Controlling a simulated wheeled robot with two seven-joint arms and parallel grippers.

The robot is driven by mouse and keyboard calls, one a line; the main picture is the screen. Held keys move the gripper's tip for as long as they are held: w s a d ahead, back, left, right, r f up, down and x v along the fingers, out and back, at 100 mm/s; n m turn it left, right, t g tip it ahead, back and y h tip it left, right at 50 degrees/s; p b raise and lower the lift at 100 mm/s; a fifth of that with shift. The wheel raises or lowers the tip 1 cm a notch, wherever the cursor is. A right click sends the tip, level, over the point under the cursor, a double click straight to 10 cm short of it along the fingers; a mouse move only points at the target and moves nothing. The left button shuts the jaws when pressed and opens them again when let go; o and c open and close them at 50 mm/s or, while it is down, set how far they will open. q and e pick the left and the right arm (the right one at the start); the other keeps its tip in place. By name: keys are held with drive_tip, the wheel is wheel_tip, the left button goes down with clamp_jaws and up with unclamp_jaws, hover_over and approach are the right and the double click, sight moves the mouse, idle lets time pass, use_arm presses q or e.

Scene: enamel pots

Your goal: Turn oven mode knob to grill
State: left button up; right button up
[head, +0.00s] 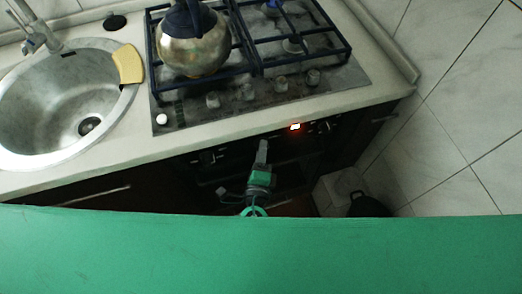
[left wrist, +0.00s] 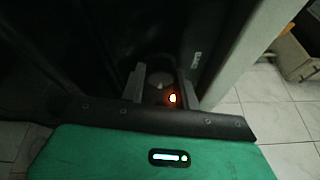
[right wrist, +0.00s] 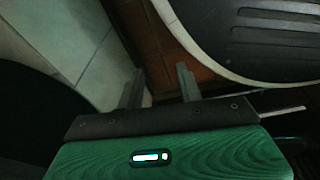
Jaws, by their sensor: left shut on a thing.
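The dark oven front (head: 200,180) sits under the hob, with a lit orange display (head: 295,127) and small knobs on its upper strip. My left gripper (head: 262,146) reaches up to this strip, left of the display. In the left wrist view its two fingers (left wrist: 162,88) are on either side of a dim, roundish oven mode knob (left wrist: 158,80), shut on it. The knob's marks and the way it points are too dark to read. My right gripper (right wrist: 159,86) shows in the right wrist view, fingers apart, nothing between them.
A kettle (head: 193,45) stands on the hob (head: 340,85), above the strip. A sink (head: 40,110) with a yellow sponge (head: 128,64) is at the left. Tiled floor and wall lie to the right, with a dark bin (head: 368,205) low down.

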idle(0.3)
use_arm(q)
drive_tip(key=o, duration=1)
drive_tip(key=s+b, duration=0.1)
drive_tip(key=s, duration=0.3)
drive_tip(key=s+b, duration=0.1)
drive_tip(key=s, duration=0.4)
drive_tip(key=s+a+b, duration=0.1)
drive_tip(key=s, duration=0.3)
drive_tip(key=shift+s, duration=0.35)
use_arm(e)
drive_tip(key=w+a+r, duration=0.2)
drive_tip(key=w+r, duration=0.3)
drive_tip(key=r, duration=0.2)
drive_tip(key=shift+f, duration=0.1)
